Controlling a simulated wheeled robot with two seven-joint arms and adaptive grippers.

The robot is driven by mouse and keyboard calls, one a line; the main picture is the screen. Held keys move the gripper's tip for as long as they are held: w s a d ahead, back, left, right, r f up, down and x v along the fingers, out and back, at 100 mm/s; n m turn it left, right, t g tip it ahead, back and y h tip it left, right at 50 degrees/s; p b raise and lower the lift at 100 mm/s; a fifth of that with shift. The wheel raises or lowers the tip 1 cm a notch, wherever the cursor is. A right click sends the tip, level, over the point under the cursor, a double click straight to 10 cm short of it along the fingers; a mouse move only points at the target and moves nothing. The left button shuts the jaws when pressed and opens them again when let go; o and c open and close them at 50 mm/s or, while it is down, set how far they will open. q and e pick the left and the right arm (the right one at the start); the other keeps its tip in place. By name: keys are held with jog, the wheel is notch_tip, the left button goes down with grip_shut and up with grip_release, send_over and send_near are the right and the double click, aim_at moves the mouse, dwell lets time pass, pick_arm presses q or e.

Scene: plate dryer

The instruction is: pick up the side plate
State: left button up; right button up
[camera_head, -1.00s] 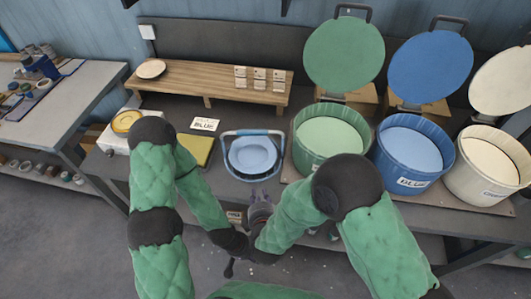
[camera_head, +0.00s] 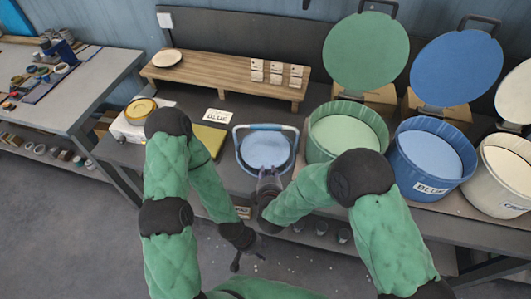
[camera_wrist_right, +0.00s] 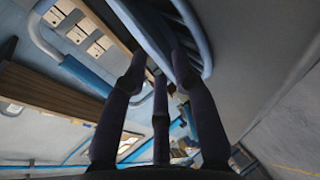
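A pale blue plate-like disc (camera_head: 265,149) lies inside a blue round holder with a raised handle (camera_head: 238,152) on the bench. A cream plate (camera_head: 167,58) lies on the wooden shelf. I cannot tell which one is the side plate. My right gripper (camera_head: 268,178) is at the front edge of the blue holder. In the right wrist view its dark fingers (camera_wrist_right: 160,65) are spread, with a curved blue-grey rim (camera_wrist_right: 192,25) close to their tips; contact is unclear. My left gripper (camera_head: 236,264) hangs low in front of the bench, and its finger gap is too small to judge.
Green (camera_head: 312,135), blue (camera_head: 395,155) and cream (camera_head: 485,175) tubs stand to the right with raised lids. A yellow dish (camera_head: 140,108) sits on a white box at left. A label card (camera_head: 218,116) lies behind the holder.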

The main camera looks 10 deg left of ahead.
jog(key=shift+x, duration=1.2)
jog(key=shift+s, duration=0.1)
grip_shut()
jog(key=shift+r, duration=0.15)
